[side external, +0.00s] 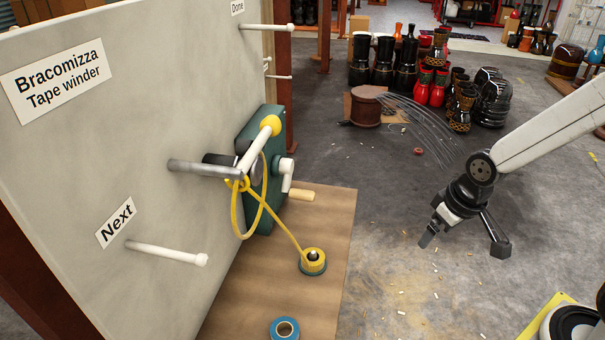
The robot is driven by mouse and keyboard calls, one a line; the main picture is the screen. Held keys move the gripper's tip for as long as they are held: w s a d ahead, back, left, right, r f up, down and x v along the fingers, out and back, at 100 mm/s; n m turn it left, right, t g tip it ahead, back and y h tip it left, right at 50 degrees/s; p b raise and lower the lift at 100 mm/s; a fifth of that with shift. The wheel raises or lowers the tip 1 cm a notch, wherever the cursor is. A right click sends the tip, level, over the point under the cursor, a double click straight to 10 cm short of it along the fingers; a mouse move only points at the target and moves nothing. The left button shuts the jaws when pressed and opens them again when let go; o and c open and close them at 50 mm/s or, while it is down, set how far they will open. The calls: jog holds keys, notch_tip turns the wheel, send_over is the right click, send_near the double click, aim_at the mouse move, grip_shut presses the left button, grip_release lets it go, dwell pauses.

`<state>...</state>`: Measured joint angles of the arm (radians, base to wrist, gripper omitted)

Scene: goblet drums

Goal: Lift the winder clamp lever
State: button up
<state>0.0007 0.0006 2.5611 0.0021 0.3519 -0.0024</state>
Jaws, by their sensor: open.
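The tape winder (252,190) is a dark green block on the grey upright panel at left. A thick white lever (254,146) with a yellow knob (270,125) slants up across it and looks like the clamp lever. A grey metal bar (200,169) stands out from the panel beside it, in front of part of the winder. A white crank (287,173) with a wooden handle (301,195) is on the winder's right side. My gripper (464,241) is open and empty, pointing down over the floor, well right of the winder and touching nothing.
Yellow tape (275,224) loops from the winder to a yellow roll (313,261) on the wooden board (285,275). A blue roll (284,329) lies near the front. White pegs (165,252) stick out from the panel. Drums (383,62) stand behind; the space between winder and gripper looks clear.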

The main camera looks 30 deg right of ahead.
jog(key=c, duration=0.7)
jog(key=shift+w+a+r+m, duration=0.1)
jog(key=shift+w+r+m, duration=0.1)
jog(key=shift+w+m, duration=0.2)
grip_shut()
jog(key=w+a+r+m+t+y, duration=0.1)
jog(key=w+a+r+m, duration=0.5)
jog(key=m, duration=0.7)
jog(key=w+a+r+m+t+y, duration=0.2)
jog(key=w+a+r+m+y, duration=0.2)
jog(key=w+r+m, duration=0.7)
jog(key=shift+w+a+r+m+y, duration=0.3)
jog(key=shift+a+r+m, duration=0.1)
jog(key=shift+a+m, duration=0.6)
jog(key=shift+d, duration=0.15)
